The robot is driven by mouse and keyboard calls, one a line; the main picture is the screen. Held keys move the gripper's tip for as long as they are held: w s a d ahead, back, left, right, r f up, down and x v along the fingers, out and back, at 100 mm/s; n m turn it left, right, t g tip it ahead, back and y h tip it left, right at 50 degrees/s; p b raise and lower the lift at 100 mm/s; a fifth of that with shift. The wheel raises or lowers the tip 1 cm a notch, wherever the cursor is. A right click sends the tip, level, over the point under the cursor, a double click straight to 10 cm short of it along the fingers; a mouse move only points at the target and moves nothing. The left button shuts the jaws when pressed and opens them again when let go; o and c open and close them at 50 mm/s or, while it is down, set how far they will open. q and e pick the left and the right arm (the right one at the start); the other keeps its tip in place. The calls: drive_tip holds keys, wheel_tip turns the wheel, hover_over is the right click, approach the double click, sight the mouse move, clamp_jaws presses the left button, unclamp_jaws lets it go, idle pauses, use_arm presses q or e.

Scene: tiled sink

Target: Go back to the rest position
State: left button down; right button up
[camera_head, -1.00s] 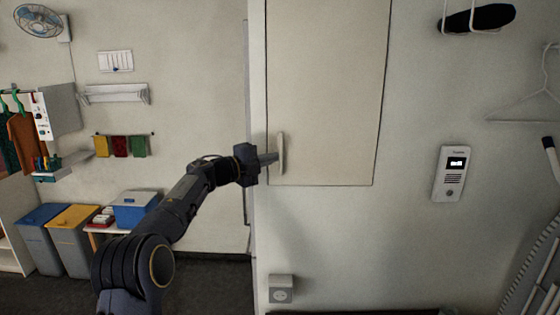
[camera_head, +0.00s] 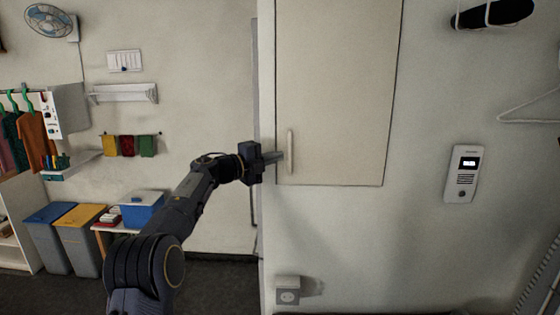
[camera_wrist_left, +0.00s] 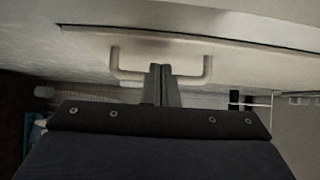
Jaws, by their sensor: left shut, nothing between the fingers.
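My left gripper (camera_head: 277,157) is shut and empty, just left of the handle (camera_head: 290,152) of a pale wall cabinet door (camera_head: 338,90). The door looks closed. In the left wrist view, the fingers (camera_wrist_left: 160,84) are together and overlap the bar of the handle (camera_wrist_left: 205,66) in the picture; I cannot tell whether they touch it. The door's surface (camera_wrist_left: 235,55) lies behind the handle there. My left arm reaches up from the bottom left of the head view. My right gripper is not in view.
A wall intercom (camera_head: 462,173) is right of the cabinet, and a socket (camera_head: 288,290) is below it. Blue (camera_head: 48,232) and yellow (camera_head: 82,235) lidded bins and a blue box (camera_head: 142,209) stand at left. A white hanger (camera_head: 530,108) hangs at right.

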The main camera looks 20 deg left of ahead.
use_arm(q)
drive_tip(key=s+a+r+n+t+y+b, duration=0.2)
drive_tip(key=s+a+r+n+t+y, duration=0.4)
drive_tip(key=s+a+n, duration=0.4)
drive_tip(key=s+a+f+n+g+y, duration=0.2)
drive_tip(key=s+a+n+y, duration=0.2)
drive_tip(key=s+n+y, duration=0.45)
drive_tip(key=s+d+f+n+g+h, duration=0.2)
drive_tip(key=s+d+f+g, duration=0.2)
drive_tip(key=s+d+f, duration=0.3)
drive_tip(key=s+d+f+n+g+h, duration=0.3)
drive_tip(key=s+d+f, duration=0.4)
drive_tip(key=s+f, duration=0.6)
drive_tip(key=s+d+f+n+g+h, duration=0.3)
drive_tip(key=s+d+f+g, duration=0.3)
drive_tip(key=s+f, duration=0.4)
drive_tip(key=s+d, duration=0.1)
drive_tip(key=s, duration=0.2)
drive_tip(key=shift+s+f, duration=0.2)
drive_tip(key=shift+f, duration=0.05)
drive_tip(key=shift+d, duration=0.1)
